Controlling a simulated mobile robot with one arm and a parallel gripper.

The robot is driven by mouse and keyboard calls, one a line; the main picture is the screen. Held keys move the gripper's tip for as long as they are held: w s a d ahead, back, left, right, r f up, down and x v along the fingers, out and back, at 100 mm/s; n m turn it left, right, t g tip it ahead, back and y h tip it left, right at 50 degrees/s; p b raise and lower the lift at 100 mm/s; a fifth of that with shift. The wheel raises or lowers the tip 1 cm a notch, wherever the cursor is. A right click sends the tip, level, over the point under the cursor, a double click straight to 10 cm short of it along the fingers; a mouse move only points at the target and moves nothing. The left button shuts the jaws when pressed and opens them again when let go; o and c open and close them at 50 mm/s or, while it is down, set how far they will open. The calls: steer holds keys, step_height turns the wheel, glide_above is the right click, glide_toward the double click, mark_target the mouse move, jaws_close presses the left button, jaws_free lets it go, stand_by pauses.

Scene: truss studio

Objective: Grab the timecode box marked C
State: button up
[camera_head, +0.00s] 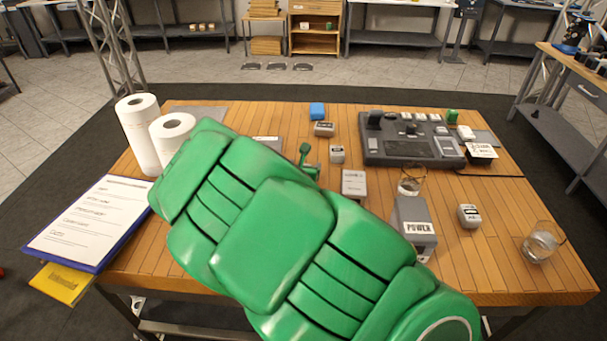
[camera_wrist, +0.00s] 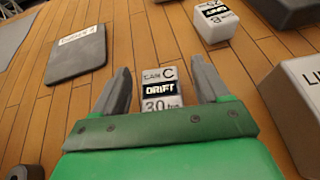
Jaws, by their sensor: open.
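The timecode box marked C (camera_wrist: 160,89) shows in the wrist view as a small light-grey box with a black DRIFT band and a 30 fps line. It lies on the wood table between the two fingers of my gripper (camera_wrist: 160,67). The gripper is open, with a gap between the box and each fingertip. The box's lower part is hidden by the green gripper body. In the head view my green arm covers the middle of the table, and I cannot make out the C box or the fingers there.
In the wrist view a similar box, seemingly marked B (camera_wrist: 216,22), stands ahead and right. A larger grey box (camera_wrist: 299,105) stands close at right; a dark pad (camera_wrist: 77,52) lies at left. The head view shows a console (camera_head: 408,148), a glass (camera_head: 541,243) and paper rolls (camera_head: 139,130).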

steer(key=shift+x, duration=0.85)
steer(key=c, duration=1.1)
